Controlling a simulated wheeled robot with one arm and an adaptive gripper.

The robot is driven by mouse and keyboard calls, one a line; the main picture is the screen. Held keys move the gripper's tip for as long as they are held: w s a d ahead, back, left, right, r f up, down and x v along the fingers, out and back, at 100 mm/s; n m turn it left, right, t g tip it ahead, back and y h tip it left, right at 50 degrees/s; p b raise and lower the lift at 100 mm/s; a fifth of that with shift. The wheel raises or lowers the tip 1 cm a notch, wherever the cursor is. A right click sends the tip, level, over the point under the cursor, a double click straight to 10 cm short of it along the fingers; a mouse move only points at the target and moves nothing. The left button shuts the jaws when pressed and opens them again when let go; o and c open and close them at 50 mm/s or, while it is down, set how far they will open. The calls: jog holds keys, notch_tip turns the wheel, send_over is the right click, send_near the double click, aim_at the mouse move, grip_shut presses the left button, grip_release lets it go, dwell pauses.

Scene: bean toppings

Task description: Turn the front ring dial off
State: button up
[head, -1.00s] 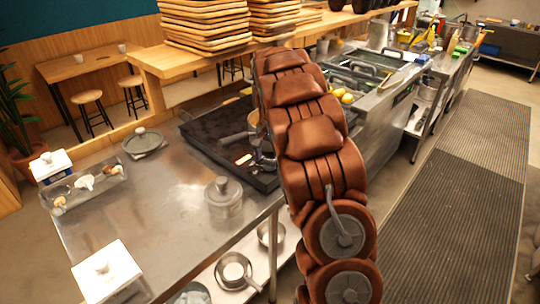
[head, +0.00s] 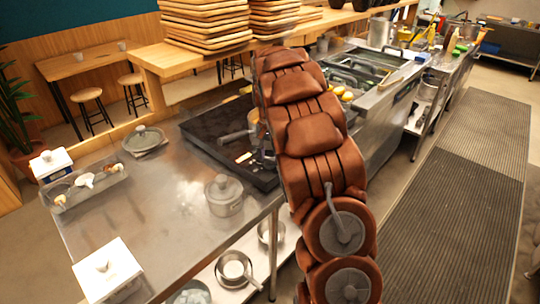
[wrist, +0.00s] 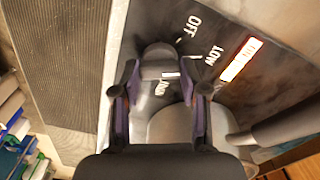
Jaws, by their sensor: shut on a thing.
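The front ring dial (wrist: 157,58) is a grey knob on the dark control panel of the cooktop, seen in the wrist view. My gripper (wrist: 159,70) has one finger on each side of the dial and is shut on it. The labels OFF (wrist: 193,27) and LOW (wrist: 213,56) are printed to the right of the dial. Another label by the fingers is partly hidden. In the head view the black cooktop (head: 205,128) is set in the steel counter. My arm hides the dial there and most of my gripper.
A grey pan (wrist: 178,126) lies close under my gripper, its dark handle (wrist: 285,124) reaching right. A lit red and white display (wrist: 241,59) is on the panel. A lidded pot (head: 224,196) and a white box (head: 106,270) stand on the counter.

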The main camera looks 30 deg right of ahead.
jog(key=shift+f+b, duration=0.1)
jog(key=shift+b, duration=0.2)
jog(key=shift+f+n+b, duration=0.1)
jog(key=shift+n+b, duration=0.45)
jog(key=shift+n, duration=0.15)
jog(key=shift+n+b, duration=0.95)
jog(key=shift+n, duration=0.15)
jog(key=shift+n+b, duration=1.25)
jog(key=shift+n, duration=1.35)
jog(key=o, duration=1.1)
jog(key=shift+r, duration=0.2)
jog(key=shift+o, duration=0.2)
